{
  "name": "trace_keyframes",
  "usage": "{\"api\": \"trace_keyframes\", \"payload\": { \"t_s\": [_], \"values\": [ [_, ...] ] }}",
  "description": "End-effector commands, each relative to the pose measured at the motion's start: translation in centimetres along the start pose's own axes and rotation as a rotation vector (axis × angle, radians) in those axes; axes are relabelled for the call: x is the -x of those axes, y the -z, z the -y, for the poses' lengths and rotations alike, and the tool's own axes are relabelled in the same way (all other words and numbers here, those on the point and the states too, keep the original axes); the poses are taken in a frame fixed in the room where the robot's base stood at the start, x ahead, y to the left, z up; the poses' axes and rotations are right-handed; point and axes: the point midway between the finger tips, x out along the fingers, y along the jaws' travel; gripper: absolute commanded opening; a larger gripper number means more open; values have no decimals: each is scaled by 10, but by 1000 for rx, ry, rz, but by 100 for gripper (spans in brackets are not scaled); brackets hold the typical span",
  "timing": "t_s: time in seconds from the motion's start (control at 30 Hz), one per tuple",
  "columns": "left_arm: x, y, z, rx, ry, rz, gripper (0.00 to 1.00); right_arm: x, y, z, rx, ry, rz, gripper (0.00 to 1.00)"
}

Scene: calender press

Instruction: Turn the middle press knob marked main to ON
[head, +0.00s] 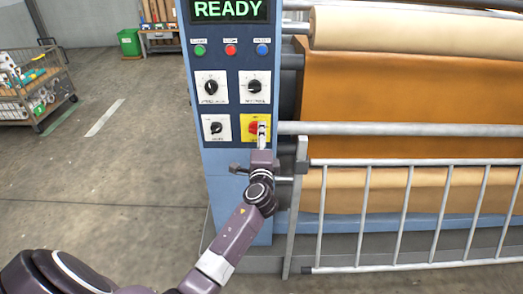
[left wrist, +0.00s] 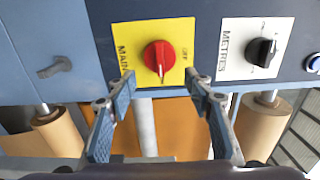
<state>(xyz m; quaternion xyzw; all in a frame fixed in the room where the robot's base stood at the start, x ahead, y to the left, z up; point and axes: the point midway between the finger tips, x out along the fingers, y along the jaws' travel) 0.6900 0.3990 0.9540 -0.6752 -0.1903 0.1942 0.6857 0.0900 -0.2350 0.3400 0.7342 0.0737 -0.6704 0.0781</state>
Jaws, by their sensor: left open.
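The main knob (head: 254,127) is red on a yellow plate, at the lower right of the press panel. In the left wrist view the red knob (left wrist: 158,56) shows its white pointer toward the picture's bottom. The plate reads MAIN at left and OFF at upper right; no ON mark is readable. My left gripper (head: 262,130) is in front of the plate and partly hides it. Its two fingers (left wrist: 160,84) are open, one to each side below the knob in the wrist view, with nothing between them. My right gripper is out of view.
Three black-knob plates share the panel, including the METRES knob (head: 254,87) directly above. Three buttons and a READY display (head: 228,10) are higher. A metal guard rail (head: 408,215) and rollers stand at right. A cart (head: 32,85) is at left; floor between is open.

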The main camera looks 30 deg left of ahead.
Motion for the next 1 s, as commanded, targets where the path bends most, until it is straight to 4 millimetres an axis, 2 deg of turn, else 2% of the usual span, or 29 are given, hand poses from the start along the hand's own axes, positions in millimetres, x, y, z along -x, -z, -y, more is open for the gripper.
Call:
{"api": "trace_keyframes", "payload": {
  "t_s": [0.2, 0.43, 0.6, 1.0],
  "values": [
    [48, 0, -2, 2, -4, -2, 47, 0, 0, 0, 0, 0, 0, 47],
    [85, 0, -2, 0, -3, -1, 47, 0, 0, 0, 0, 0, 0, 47],
    [95, 0, -1, -1, -2, 0, 47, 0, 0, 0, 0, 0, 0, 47],
    [95, 0, -1, 0, -1, 0, 47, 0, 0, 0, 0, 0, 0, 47]
  ]
}}
